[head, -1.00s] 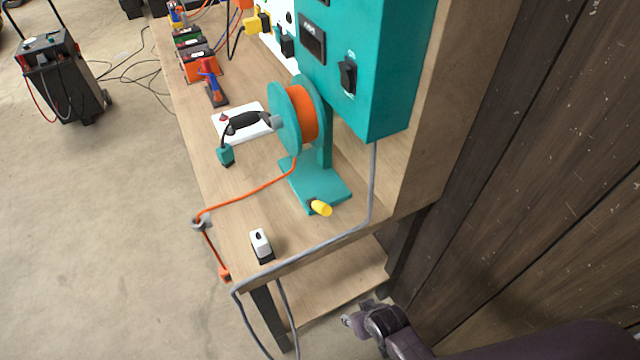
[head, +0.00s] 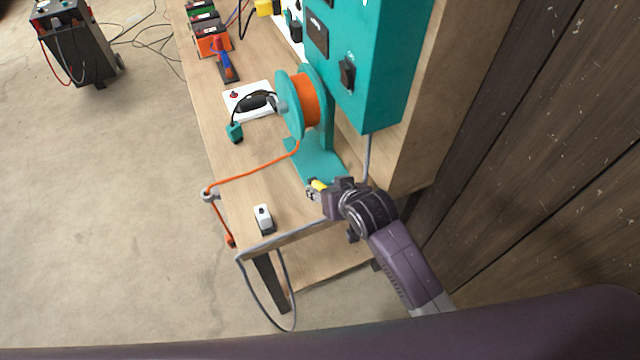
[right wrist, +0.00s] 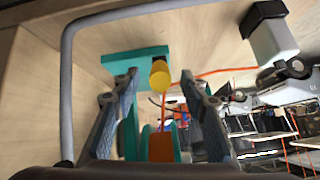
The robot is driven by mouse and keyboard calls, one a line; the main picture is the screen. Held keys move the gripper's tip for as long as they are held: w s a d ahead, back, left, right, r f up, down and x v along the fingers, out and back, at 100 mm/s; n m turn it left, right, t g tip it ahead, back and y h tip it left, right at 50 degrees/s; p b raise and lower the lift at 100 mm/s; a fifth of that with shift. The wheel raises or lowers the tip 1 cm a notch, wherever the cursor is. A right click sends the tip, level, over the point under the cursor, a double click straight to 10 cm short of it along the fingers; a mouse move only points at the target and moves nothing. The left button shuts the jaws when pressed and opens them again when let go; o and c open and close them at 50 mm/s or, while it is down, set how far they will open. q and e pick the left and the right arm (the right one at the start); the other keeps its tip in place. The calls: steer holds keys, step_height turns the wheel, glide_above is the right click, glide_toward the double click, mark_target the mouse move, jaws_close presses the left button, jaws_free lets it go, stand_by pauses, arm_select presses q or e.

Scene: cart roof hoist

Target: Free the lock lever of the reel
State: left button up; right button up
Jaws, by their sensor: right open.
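The teal reel (head: 294,105) with orange cord stands upright on a teal base plate (head: 318,164) on the wooden bench. A yellow-tipped lever (head: 318,185), seemingly the reel's lock lever, sits at the near end of the base. My right gripper (head: 313,191) is at this lever, partly covering it. In the right wrist view, the round yellow end of the lever (right wrist: 159,74) shows between the two spread fingers of my right gripper (right wrist: 160,82), with gaps on both sides. The fingers look clear of the lever. My left gripper is not in view.
A white and black box (head: 263,218) stands near the bench's front corner. Orange cord runs through a grey ring (head: 209,195) at the bench edge. A teal cabinet (head: 375,70) rises behind the reel. A grey cable (right wrist: 67,90) passes left of my fingers.

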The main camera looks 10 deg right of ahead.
steer(key=shift+p+x, duration=0.3)
steer(key=shift+x, duration=1.55)
jaws_close()
